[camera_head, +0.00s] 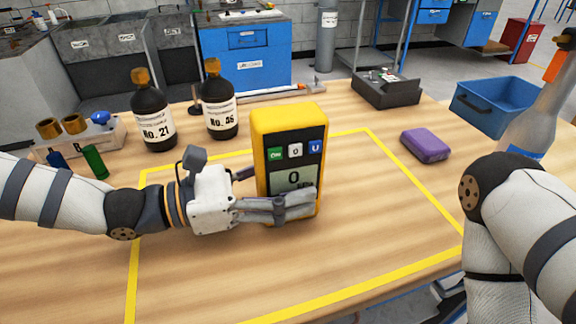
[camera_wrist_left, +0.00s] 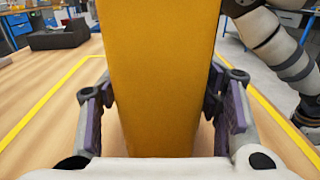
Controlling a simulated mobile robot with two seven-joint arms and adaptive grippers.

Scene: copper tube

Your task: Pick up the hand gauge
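The hand gauge (camera_head: 289,124) is a yellow block with a dark front, small buttons and a display reading 0. It stands upright on the table inside the yellow outline. My left gripper (camera_head: 285,198) reaches around its lower part from the left, one finger across the front and the other partly hidden behind. In the left wrist view the yellow side of the gauge (camera_wrist_left: 160,75) fills the space between the two fingers. The fingertips are very close to it; I cannot tell whether they press on it. My right arm is at the right; its gripper is out of view.
Two dark bottles (camera_head: 153,116) stand behind my left arm. A purple block (camera_head: 426,145) lies right of the gauge, with a dark tray (camera_head: 386,92) and a blue bin (camera_head: 487,119) beyond. A clear bottle (camera_head: 533,124) stands near my right arm. The outlined area right of the gauge is free.

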